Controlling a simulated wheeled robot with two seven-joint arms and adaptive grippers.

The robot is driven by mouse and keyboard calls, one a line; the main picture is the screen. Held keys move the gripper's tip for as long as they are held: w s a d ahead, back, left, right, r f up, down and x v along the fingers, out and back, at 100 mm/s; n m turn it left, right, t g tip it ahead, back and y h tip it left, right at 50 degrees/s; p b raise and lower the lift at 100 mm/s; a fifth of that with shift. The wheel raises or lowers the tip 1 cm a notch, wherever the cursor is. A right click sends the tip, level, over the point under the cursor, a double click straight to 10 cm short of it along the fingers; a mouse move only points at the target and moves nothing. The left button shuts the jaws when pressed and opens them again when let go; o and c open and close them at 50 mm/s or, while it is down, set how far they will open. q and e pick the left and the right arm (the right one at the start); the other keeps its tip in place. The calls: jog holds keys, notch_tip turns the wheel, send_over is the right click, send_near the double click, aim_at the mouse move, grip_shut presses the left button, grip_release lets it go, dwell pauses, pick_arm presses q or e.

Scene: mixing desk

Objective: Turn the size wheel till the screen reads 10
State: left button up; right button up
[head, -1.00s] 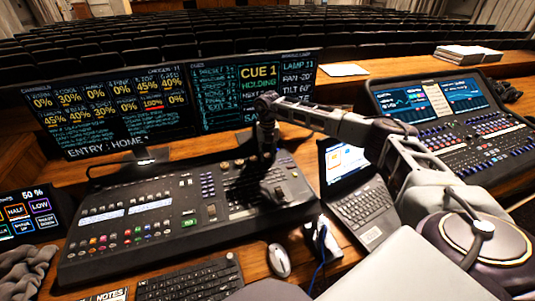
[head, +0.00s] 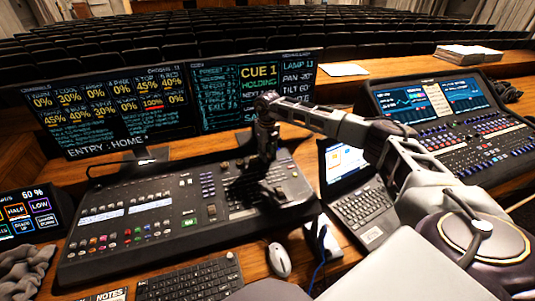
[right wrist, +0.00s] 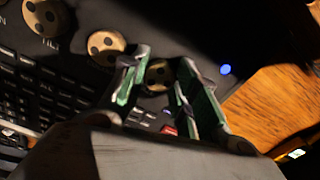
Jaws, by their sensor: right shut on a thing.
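My right gripper (head: 274,190) reaches down onto the right end of the dark lighting console (head: 130,238). In the right wrist view its two green-sided fingers (right wrist: 160,72) stand on either side of a round tan wheel (right wrist: 158,75) with dark holes, and are shut on it. That wheel's label is hidden, so I cannot tell its name from the picture. Two like wheels lie in a row to its upper left, the nearer one (right wrist: 105,46) close to a finger. The screen (head: 255,85) shows CUE 1 and lines for lamp, pan and tilt; I cannot read a size value. My left gripper is not in view.
A channel screen (head: 112,110) stands to the left. An open laptop (head: 362,210) sits close to the right of the console. A mouse (head: 279,260) and a keyboard (head: 190,279) lie in front. A second console (head: 450,115) stands at the far right.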

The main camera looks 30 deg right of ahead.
jog(key=shift+n, duration=1.4)
jog(key=o, duration=0.6)
jog(key=shift+o, duration=0.8)
jog(key=shift+r, duration=0.15)
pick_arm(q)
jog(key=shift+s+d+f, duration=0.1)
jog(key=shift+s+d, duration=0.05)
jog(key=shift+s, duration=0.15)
pick_arm(e)
notch_tip(320, 180, up, 12)
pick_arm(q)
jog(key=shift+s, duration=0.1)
pick_arm(e)
jog(key=shift+f, duration=0.2)
